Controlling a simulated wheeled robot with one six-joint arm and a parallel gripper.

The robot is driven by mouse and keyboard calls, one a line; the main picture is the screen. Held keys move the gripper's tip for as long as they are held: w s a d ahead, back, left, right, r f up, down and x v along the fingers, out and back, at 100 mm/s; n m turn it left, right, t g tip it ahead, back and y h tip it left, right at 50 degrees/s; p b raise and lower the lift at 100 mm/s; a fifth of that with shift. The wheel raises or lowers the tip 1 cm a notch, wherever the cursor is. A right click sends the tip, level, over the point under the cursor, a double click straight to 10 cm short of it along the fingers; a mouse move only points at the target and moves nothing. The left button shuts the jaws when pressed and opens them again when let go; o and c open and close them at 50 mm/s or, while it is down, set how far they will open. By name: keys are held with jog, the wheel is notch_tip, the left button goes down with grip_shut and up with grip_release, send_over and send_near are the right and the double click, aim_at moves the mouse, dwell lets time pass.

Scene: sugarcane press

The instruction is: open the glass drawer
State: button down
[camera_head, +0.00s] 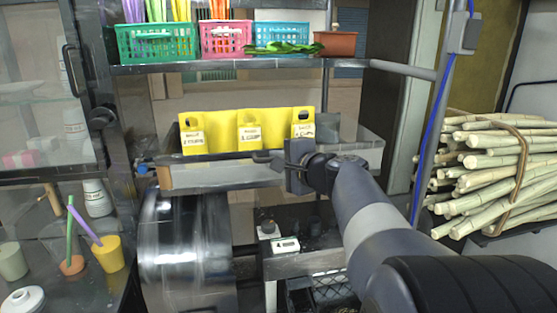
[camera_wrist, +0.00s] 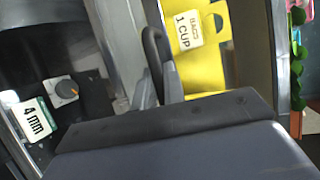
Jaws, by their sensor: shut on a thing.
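The glass drawer (camera_head: 225,176) is a shallow, grey-metal-edged tray under the upper shelf, near the middle of the head view. A yellow holder (camera_head: 222,118) with labelled yellow tags stands in it; one tag reads "1 CUP" in the wrist view (camera_wrist: 187,30). My gripper (camera_head: 278,160) is at the drawer's front edge, reaching in from the right. In the wrist view, my gripper's fingertips (camera_wrist: 160,88) are closed on a dark curved handle (camera_wrist: 152,45) beside the yellow holder. My gripper hides part of the drawer front in the head view.
A metal drum (camera_head: 185,245) stands below the drawer. A switch box with a "4 mm" label (camera_wrist: 35,119) is below, at left in the wrist view. Cane stalks (camera_head: 500,170) are stacked at right. A glass-doored cabinet (camera_head: 45,100) and cups are at left.

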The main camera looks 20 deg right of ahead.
jog(key=c, duration=1.5)
grip_release()
jog(key=b+v, duration=0.1)
jog(key=v, duration=0.9)
jog(key=shift+s, duration=0.35)
jog(key=shift+w+r, duration=0.1)
jog(key=p+x, duration=0.1)
jog(key=x, duration=1)
jog(key=shift+d, duration=0.1)
